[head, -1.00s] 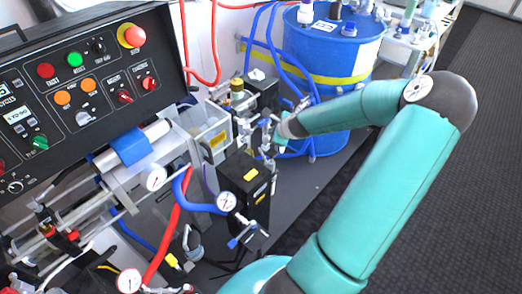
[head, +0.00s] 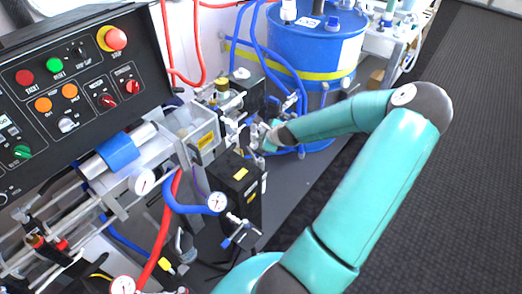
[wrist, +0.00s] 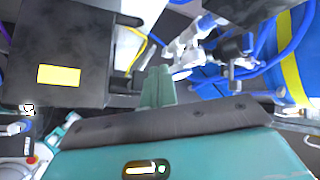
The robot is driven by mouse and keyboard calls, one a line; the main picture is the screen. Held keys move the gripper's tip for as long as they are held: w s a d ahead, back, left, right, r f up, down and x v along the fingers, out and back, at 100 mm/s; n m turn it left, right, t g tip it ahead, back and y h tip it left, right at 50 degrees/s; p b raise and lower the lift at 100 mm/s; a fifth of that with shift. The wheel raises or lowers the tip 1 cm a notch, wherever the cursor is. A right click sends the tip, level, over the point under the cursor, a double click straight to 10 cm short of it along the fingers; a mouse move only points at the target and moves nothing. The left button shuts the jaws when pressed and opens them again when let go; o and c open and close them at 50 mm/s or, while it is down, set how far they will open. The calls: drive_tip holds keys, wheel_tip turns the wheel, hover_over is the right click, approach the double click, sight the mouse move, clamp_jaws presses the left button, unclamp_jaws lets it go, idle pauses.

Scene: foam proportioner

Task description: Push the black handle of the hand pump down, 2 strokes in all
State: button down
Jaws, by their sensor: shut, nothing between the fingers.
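My gripper (head: 266,138) reaches in among the fittings behind the black box (head: 237,183) in the head view. In the wrist view its green fingers (wrist: 158,75) are together, with nothing between them. They point into the gap between the black box (wrist: 60,60) with a yellow label and silver valve fittings (wrist: 190,45). A dark part (wrist: 236,48) lies right of the fingertips, apart from them in the picture. I cannot tell for certain which dark part is the hand pump's black handle; fittings and my arm crowd that area.
A blue drum (head: 312,50) with a yellow band stands behind my gripper. Blue hoses (head: 262,55) run close by. A black control panel (head: 80,90) stands at left, with a pressure gauge (head: 217,202) before the box. The dark floor at right (head: 460,150) is clear.

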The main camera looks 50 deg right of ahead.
sight(263, 152)
drive_tip(key=shift+f, duration=2.05)
drive_tip(key=shift+f, duration=0.15)
idle(0.3)
drive_tip(key=shift+w+f, duration=0.1)
drive_tip(key=shift+f, duration=0.2)
drive_tip(key=shift+f, duration=1.65)
idle(1.6)
drive_tip(key=shift+r, duration=2.1)
drive_tip(key=shift+r, duration=0.1)
drive_tip(key=shift+r, duration=2.4)
